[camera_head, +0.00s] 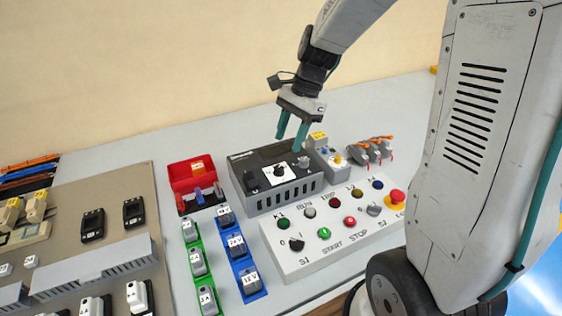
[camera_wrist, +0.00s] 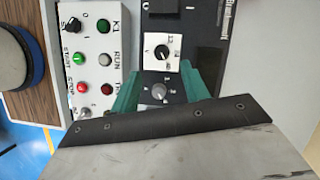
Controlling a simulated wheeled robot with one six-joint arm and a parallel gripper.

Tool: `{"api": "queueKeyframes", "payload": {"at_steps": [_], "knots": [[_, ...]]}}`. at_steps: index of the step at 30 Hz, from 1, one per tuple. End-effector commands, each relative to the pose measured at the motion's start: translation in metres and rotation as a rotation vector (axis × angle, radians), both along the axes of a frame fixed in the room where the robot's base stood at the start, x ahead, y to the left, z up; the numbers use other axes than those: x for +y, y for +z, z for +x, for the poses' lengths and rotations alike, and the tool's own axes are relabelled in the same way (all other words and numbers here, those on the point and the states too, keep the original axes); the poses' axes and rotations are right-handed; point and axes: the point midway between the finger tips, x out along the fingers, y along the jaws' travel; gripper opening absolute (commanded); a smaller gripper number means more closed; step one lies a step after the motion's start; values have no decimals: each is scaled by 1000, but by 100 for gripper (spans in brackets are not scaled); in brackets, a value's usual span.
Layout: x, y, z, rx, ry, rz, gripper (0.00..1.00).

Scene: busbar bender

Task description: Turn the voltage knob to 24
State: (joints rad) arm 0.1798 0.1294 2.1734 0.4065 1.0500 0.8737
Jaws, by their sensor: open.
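A grey power box with a black top (camera_head: 247,166) stands on the table and carries two knobs. One is a black knob on a white dial plate (camera_head: 279,171) with small printed marks; it also shows in the wrist view (camera_wrist: 162,52), but its exact setting is too small to read. The other is a small grey knob (camera_head: 303,162) on the black top, also in the wrist view (camera_wrist: 158,92). My gripper (camera_head: 290,140) is open and empty above the box. In the wrist view its teal fingers (camera_wrist: 158,80) appear on either side of the grey knob.
A white button panel (camera_head: 290,264) with buttons, switches and a red emergency stop (camera_head: 397,198) is in front of the box. A red bin (camera_head: 192,174) is at its left. Lever connectors (camera_head: 375,150) are at its right. The table behind is clear.

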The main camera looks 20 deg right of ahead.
Motion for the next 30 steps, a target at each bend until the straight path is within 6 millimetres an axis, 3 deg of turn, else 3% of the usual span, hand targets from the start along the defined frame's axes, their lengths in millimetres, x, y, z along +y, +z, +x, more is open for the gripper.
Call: {"api": "queueKeyframes", "payload": {"at_steps": [15,27,30], "knots": [[24,-65,-5,9,-13,3,45],[28,-74,-6,5,-13,3,45],[28,-74,-6,5,-13,3,20]]}}
